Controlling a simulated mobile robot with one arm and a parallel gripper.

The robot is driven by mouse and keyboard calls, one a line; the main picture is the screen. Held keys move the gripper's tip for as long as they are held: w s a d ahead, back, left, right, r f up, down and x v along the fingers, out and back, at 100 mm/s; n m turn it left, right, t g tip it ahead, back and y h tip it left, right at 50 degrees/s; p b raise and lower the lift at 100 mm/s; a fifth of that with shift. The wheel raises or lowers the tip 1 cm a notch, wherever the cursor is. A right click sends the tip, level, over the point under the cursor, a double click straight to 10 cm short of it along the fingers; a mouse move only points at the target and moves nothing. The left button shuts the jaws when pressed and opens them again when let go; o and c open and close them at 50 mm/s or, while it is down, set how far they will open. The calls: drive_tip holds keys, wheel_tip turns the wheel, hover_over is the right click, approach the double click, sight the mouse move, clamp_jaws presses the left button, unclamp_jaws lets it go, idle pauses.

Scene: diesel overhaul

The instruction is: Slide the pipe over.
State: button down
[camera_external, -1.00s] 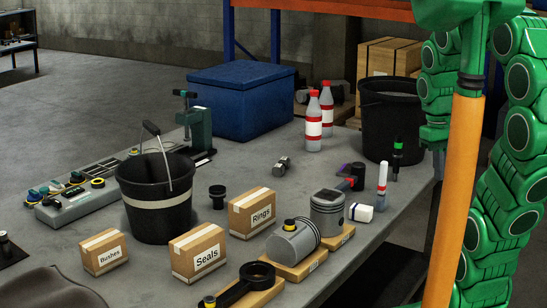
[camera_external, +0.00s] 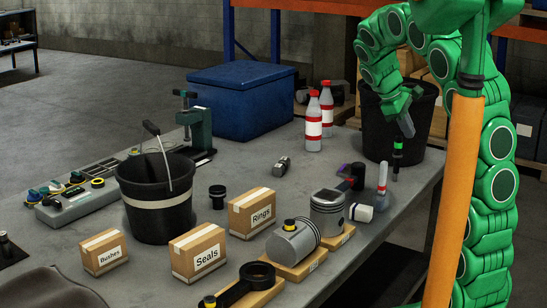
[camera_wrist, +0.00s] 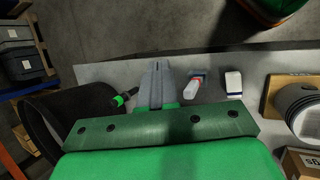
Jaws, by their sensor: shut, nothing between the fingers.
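No thing in view is plainly a pipe. The nearest match is a short grey metal cylinder (camera_external: 282,166) lying mid-table, and I cannot tell whether it is the pipe. My gripper (camera_external: 406,124) is above the table's right rear part, in front of the black bucket at the back right. It is far to the right of the cylinder and touches nothing that I can see. In the wrist view my gripper (camera_wrist: 158,72) has its grey fingers together, with nothing between them. The cylinder does not show clearly there.
The rear black bucket (camera_external: 375,135) stands close behind my gripper. Pistons (camera_external: 327,215) and boxes (camera_external: 251,213) crowd the front; bare table (camera_external: 245,168) lies left of the cylinder.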

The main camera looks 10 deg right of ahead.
drive_tip(key=w+a+f+n+t+h, duration=0.15)
drive_tip(key=w+a+n, duration=0.25)
drive_tip(key=w, duration=0.6)
drive_tip(key=n+t, duration=0.6)
drive_tip(key=n, duration=0.8)
approach(285, 160)
drive_tip(key=shift+h, duration=0.35)
drive_tip(key=s+a, duration=0.1)
drive_tip(key=s+a+f, duration=0.1)
drive_tip(key=a, duration=0.1)
drive_tip(key=s+a+f, duration=0.1)
drive_tip(key=s, duration=0.1)
drive_tip(key=shift+a+f, duration=0.25)
drive_tip(key=shift+a, duration=0.1)
drive_tip(key=w+d, duration=0.8)
drive_tip(key=shift+d, duration=0.1)
drive_tip(key=shift+w+d+f, duration=0.15)
drive_tip(key=shift+w+f, duration=0.05)
drive_tip(key=shift+f, duration=0.65)
drive_tip(key=shift+s+f, duration=0.1)
